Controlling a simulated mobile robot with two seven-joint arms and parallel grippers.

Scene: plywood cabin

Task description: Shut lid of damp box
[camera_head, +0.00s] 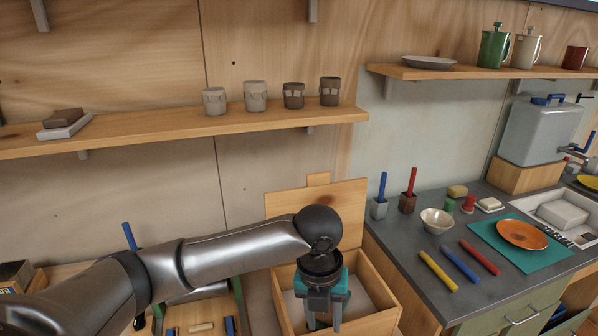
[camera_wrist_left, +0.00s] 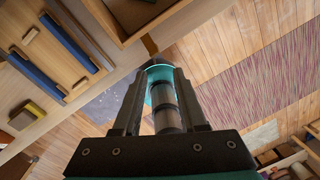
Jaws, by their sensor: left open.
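The damp box (camera_head: 388,268) is a light wooden box standing between the left worktop and the grey counter. Its lid (camera_head: 348,205) stands open and upright at the back, with a small wooden tab on its top edge. My left arm crosses in front of the lid and hides its lower left part. My left gripper (camera_head: 322,312), with teal sides, points down over the box opening, open. It hides part of the pale inside of the box. In the left wrist view its two fingers (camera_wrist_left: 158,105) are apart. My right gripper is not in view.
A shelf (camera_head: 180,132) with several cups runs above the box. The grey counter (camera_head: 405,235) on the right holds a bowl, coloured sticks and an orange plate. A tray with tools (camera_head: 200,312) lies left of the box, partly behind my arm.

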